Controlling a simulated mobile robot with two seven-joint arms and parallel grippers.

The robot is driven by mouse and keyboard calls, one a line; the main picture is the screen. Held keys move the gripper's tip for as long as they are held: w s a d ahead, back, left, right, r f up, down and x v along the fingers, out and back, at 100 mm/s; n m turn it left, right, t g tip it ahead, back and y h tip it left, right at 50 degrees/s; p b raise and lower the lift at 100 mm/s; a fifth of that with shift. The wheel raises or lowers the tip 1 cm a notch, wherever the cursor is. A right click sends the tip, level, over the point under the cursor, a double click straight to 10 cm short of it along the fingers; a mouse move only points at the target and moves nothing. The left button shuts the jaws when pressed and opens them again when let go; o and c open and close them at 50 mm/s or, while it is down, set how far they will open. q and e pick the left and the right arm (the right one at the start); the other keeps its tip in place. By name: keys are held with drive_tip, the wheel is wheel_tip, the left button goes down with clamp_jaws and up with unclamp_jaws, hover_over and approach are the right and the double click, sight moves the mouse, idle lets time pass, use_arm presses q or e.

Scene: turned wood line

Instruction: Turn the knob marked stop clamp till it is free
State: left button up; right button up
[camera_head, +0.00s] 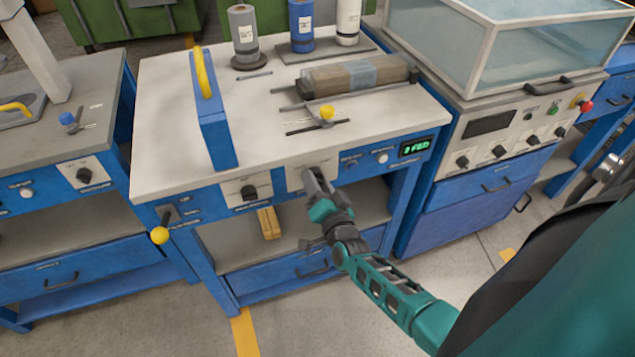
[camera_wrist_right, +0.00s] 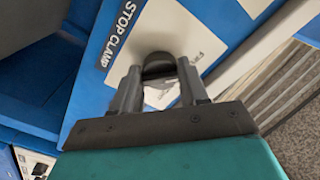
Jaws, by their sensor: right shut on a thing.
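The stop clamp knob (camera_wrist_right: 158,66) is black and sits on a light plate (camera_wrist_right: 180,30) on the blue front panel, with the label STOP CLAMP (camera_wrist_right: 118,35) beside it in the right wrist view. My right gripper (camera_wrist_right: 160,80) is shut on this knob, one finger on each side. In the head view my right gripper (camera_head: 315,182) reaches the front panel of the middle bench and hides the knob. The small print on the plate is only partly legible. My left gripper is not in view.
Another black knob (camera_head: 249,192) is left of my right gripper. A yellow-ended lever (camera_head: 160,235) sticks out at the panel's left end. A green display (camera_head: 414,148) is at its right. On the bench top (camera_head: 180,130) stand a blue frame (camera_head: 216,130) and a wooden roll (camera_head: 355,76).

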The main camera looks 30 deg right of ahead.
drive_tip(key=o, duration=1.1)
drive_tip(key=shift+c, duration=0.2)
drive_tip(key=v, duration=1.3)
drive_tip(key=shift+p, duration=0.35)
drive_tip(key=shift+d+f, duration=0.1)
drive_tip(key=s+a+n+g+y, duration=0.5)
drive_tip(key=a+n, duration=0.4)
drive_tip(key=n, duration=0.5)
drive_tip(key=shift+a+f+g+y, duration=0.15)
drive_tip(key=shift+f+g+y, duration=0.2)
drive_tip(key=shift+g+y, duration=0.4)
